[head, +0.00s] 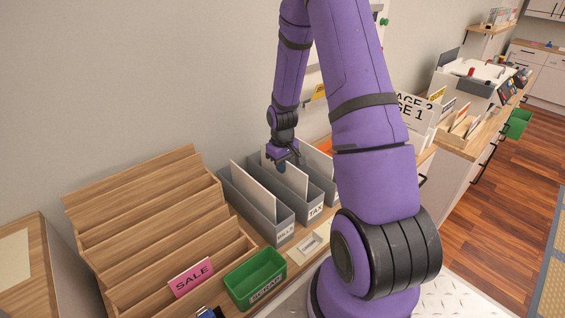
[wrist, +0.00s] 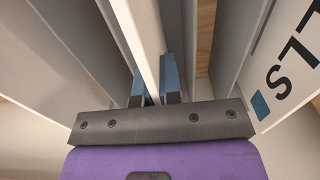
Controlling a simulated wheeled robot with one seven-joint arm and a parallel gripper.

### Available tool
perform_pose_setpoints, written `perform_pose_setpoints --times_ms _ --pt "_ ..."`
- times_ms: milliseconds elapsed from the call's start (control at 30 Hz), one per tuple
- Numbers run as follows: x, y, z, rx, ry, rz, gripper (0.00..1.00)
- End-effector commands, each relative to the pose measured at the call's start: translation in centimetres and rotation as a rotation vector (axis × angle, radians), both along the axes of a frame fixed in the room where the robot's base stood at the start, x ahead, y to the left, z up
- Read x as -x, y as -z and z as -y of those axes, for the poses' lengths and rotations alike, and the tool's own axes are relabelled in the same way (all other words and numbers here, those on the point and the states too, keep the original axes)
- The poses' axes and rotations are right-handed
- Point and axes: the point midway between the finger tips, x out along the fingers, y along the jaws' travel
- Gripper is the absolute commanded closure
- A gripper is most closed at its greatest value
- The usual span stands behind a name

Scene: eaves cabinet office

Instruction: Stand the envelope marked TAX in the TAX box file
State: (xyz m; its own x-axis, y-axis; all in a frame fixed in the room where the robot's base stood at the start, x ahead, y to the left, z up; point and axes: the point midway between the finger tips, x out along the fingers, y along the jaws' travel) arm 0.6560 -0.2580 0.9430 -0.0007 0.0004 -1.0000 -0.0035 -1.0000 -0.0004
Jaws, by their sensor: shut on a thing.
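The TAX box file (head: 315,213) is a grey open-topped file on the wooden counter, with its label on the front. A white envelope (head: 292,178) stands upright within it, its upper part above the rim. My gripper (head: 282,167) is over this file, shut on the envelope's top edge. In the wrist view, the blue fingertips (wrist: 155,82) pinch the pale envelope (wrist: 138,28) from both sides, with grey file walls around it. The envelope's marking and its lower edge are hidden.
The grey BILLS box file (head: 284,232) stands just left, holding another white envelope (head: 250,183). A third file is partly behind my arm on the right. A stepped wooden rack (head: 150,215), pink SALE card (head: 191,279) and green SCRAP bin (head: 240,286) are further left.

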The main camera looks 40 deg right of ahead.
Motion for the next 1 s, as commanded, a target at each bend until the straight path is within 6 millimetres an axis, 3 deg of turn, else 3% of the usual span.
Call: perform_pose_setpoints --times_ms 300,433,633,733,1000 --pt "-0.02 0.12 0.01 0.000 0.000 0.001 1.00" --pt "-0.02 0.11 0.01 0.000 0.000 0.001 0.67" --pt "-0.02 0.10 0.01 0.000 0.000 0.001 0.65" --pt "-0.01 0.11 0.01 0.000 0.000 0.001 0.47" --pt "-0.02 0.05 0.02 0.000 0.000 0.001 0.47"
